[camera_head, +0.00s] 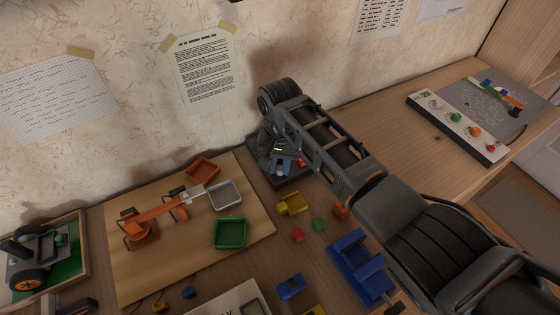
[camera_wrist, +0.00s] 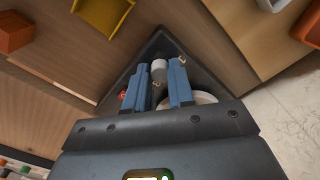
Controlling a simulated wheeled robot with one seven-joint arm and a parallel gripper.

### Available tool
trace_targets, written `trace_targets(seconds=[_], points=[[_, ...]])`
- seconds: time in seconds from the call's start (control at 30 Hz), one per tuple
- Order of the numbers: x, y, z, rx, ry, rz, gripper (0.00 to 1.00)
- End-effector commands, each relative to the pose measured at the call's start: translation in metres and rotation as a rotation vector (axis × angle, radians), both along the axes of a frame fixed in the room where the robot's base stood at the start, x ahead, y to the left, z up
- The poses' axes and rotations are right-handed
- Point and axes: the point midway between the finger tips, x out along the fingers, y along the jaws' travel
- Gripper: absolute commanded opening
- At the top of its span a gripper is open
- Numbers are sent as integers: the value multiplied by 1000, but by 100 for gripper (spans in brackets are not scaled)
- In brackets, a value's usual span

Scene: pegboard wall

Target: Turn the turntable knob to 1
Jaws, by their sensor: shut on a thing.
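The turntable's dark base (camera_wrist: 152,48) has a triangular corner showing in the wrist view. In the head view the base (camera_head: 292,182) stands near the wall, partly covered by my arm. A pale grey upright cylinder, which looks like the turntable knob (camera_wrist: 159,70), sits between the blue fingers of my gripper (camera_wrist: 161,76). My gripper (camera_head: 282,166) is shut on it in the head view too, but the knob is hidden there. A pale round disc (camera_wrist: 203,98) shows partly behind the right finger. The knob's number marks are not readable.
A yellow piece (camera_head: 293,203), red block (camera_head: 297,235) and green block (camera_head: 318,224) lie in front of the base. A blue holder (camera_head: 358,262) stands nearer. A board with a grey tray (camera_head: 226,195) is at left; a control panel (camera_head: 455,128) is at right.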

Motion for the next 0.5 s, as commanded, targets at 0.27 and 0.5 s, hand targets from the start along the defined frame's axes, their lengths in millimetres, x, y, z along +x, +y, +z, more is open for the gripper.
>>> trace_targets(seconds=[0.27, 0.5], points=[[-1, 0, 0, 1, 3, 262, 0], [0, 0, 1, 1, 2, 491, 0]])
